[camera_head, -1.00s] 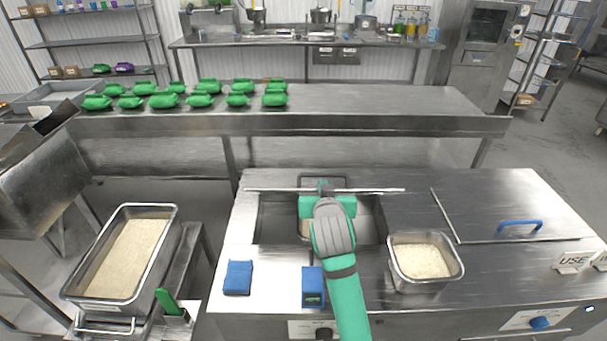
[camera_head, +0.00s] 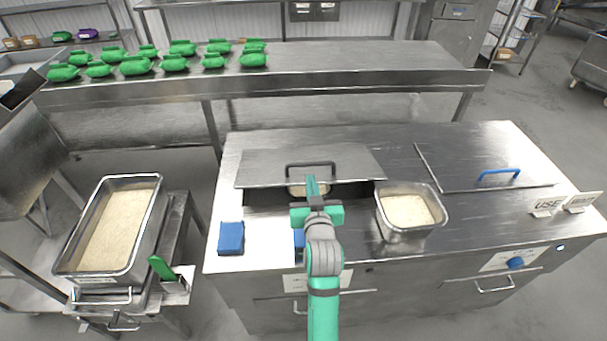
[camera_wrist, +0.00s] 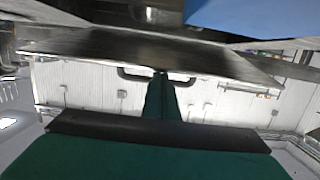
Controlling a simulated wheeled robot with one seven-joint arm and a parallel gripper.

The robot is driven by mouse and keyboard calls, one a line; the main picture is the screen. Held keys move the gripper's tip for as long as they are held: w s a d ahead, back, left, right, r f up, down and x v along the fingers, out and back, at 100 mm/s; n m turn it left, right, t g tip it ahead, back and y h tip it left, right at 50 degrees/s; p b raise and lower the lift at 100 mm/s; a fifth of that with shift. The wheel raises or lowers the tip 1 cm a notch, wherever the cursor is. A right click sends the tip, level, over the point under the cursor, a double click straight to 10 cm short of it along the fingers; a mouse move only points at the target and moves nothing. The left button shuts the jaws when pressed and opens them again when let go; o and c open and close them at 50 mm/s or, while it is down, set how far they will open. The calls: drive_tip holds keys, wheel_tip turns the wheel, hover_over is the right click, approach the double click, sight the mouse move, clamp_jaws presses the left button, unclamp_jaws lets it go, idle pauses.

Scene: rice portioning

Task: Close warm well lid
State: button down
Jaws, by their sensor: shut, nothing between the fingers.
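The warm well lid (camera_head: 262,165) is a flat steel plate with a black bar handle, tilted over the left well. A dark gap of the well (camera_head: 262,196) shows below its front edge, with part of a pan of rice (camera_head: 296,191) inside. My gripper (camera_head: 313,182) is shut and empty, its fingertips at the lid's front edge just below the handle. Whether they touch the lid is unclear. In the wrist view the lid (camera_wrist: 110,45) spans the upper part, its dark handle beyond my gripper (camera_wrist: 160,78).
A steel pan of rice (camera_head: 408,212) stands on the counter at the well's right. A second lid with a blue handle (camera_head: 498,174) lies flat farther right. A blue block (camera_head: 231,238) sits front left; another is partly behind my arm. A large rice tray (camera_head: 112,230) stands left.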

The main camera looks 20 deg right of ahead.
drive_tip(key=shift+s+a+f, duration=0.1)
drive_tip(key=shift+s+f, duration=0.15)
drive_tip(key=shift+f, duration=0.6)
drive_tip(key=shift+r, duration=0.1)
